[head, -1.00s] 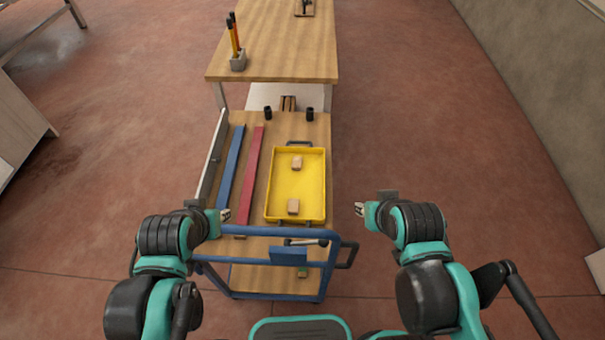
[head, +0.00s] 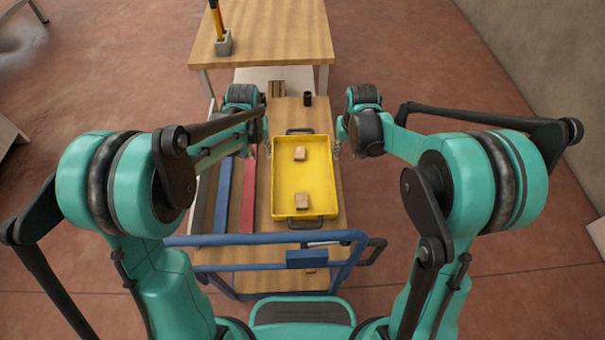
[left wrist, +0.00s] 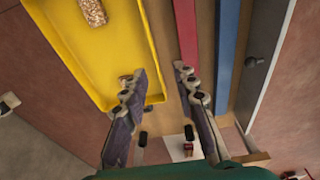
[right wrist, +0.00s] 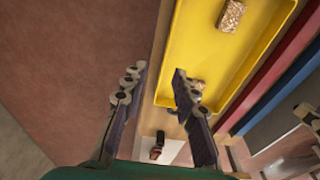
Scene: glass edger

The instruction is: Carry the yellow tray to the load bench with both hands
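The yellow tray (head: 305,188) lies on the wooden top of a blue-handled cart (head: 258,215), with two small wooden blocks (head: 300,153) (head: 303,201) in it and dark handles at its near and far ends. My left gripper (head: 266,150) is open at the tray's left side; in the left wrist view its fingers (left wrist: 160,72) appear on either side of the tray's edge (left wrist: 152,50). My right gripper (head: 335,150) is open at the right side; its fingers (right wrist: 159,70) also appear on either side of the edge. I cannot tell whether they touch the tray.
A red strip (head: 249,195) and a blue strip (head: 222,195) lie left of the tray. A black cylinder (head: 308,98) stands behind it. The floor to the right is clear.

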